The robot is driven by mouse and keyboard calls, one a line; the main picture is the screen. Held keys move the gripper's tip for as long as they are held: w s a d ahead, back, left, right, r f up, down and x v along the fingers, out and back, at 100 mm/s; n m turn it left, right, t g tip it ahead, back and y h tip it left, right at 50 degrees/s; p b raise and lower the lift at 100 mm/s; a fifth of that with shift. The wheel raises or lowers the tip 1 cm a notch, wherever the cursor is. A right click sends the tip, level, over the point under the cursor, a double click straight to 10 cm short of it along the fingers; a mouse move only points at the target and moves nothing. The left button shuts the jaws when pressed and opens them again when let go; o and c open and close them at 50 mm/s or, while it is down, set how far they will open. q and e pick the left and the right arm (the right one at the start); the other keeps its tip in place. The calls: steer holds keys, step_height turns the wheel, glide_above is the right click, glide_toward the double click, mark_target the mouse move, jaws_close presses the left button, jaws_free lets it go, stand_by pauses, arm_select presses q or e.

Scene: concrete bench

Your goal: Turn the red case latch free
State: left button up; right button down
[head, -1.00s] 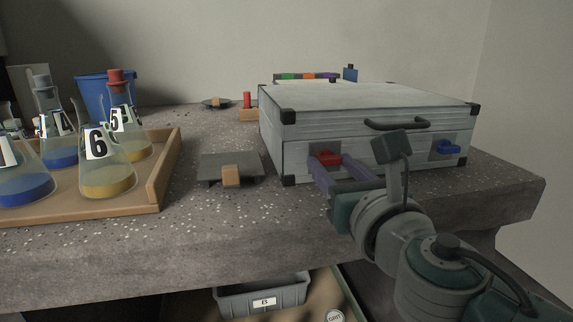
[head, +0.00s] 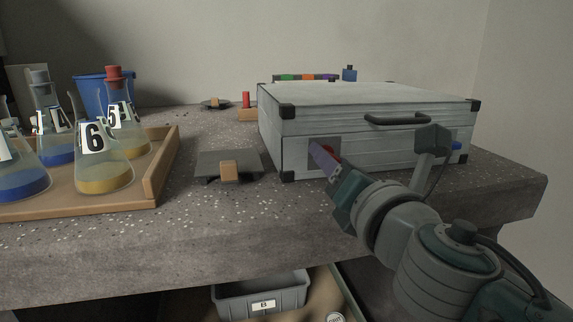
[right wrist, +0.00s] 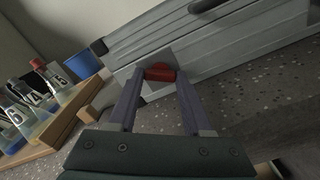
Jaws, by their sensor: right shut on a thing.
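The silver case (head: 360,140) stands closed on the bench, its handle on the front. The red latch (head: 328,152) is at the left of the case front and is mostly hidden by my gripper in the head view. In the right wrist view the red latch (right wrist: 160,74) lies between the two purple fingertips, on a grey plate. My right gripper (head: 322,157) is shut on the red latch, its jaws rolled to a slant. My left gripper is not in view.
A wooden tray (head: 152,195) with several numbered flasks stands at the left. A grey bin (head: 262,295) sits below the bench edge.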

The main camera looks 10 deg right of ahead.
steer(key=m+b, duration=0.1)
steer(key=m, duration=0.5)
steer(key=shift+m, duration=0.3)
steer(key=m, duration=0.3)
steer(key=shift+m, duration=0.9)
steer(key=shift+c, duration=1.6)
jaws_free()
